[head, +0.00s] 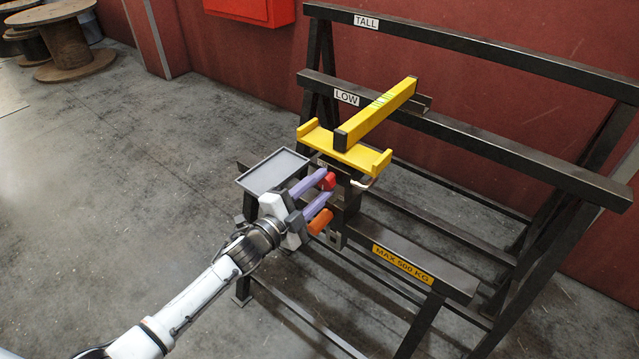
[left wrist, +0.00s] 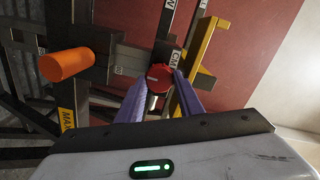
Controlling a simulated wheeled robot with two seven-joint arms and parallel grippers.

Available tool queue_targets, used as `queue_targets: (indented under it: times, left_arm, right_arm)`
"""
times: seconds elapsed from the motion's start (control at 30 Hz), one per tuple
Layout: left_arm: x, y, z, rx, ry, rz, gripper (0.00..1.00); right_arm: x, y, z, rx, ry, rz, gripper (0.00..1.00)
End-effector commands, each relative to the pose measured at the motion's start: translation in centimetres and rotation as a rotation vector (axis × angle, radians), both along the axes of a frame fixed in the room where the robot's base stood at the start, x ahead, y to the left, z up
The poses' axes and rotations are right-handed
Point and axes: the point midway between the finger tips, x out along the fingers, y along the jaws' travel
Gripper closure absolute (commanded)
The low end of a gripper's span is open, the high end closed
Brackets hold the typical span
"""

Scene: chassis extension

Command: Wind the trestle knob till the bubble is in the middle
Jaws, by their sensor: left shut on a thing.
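The red trestle knob (head: 327,181) sits under the yellow head of the trestle. It also shows in the left wrist view (left wrist: 159,77), round, with a pale mark on its face. My left gripper (head: 322,190) has its purple fingers shut on the knob, one on each side. The yellow spirit level (head: 378,113) lies from the yellow cradle (head: 318,139) to the rail marked LOW, its near end on the cradle. The greenish vial is on its top, but the bubble is too small to make out. My right gripper is out of view.
An orange handle (head: 320,221) sticks out just below the knob, close to my fingers. A grey tray (head: 273,171) stands left of the knob. The dark steel rack (head: 470,140) fills the right side.

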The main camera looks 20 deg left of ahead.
Motion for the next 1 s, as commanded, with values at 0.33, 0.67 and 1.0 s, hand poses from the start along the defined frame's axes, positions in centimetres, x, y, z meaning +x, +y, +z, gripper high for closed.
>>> queue_targets:
  times: [0.33, 0.67, 1.0]
  left_arm:
    - [-0.05, 0.0, 0.07, -0.295, 0.11, -0.001, 0.89]
    - [-0.05, 0.02, 0.02, -0.486, 0.179, -0.001, 0.89]
    - [-0.04, 0.06, -0.04, -0.56, 0.207, 0.0, 0.89]
  right_arm:
    - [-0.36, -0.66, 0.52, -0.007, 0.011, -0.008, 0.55]
    - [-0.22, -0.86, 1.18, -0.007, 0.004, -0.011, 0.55]
    - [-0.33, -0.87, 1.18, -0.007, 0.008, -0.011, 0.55]
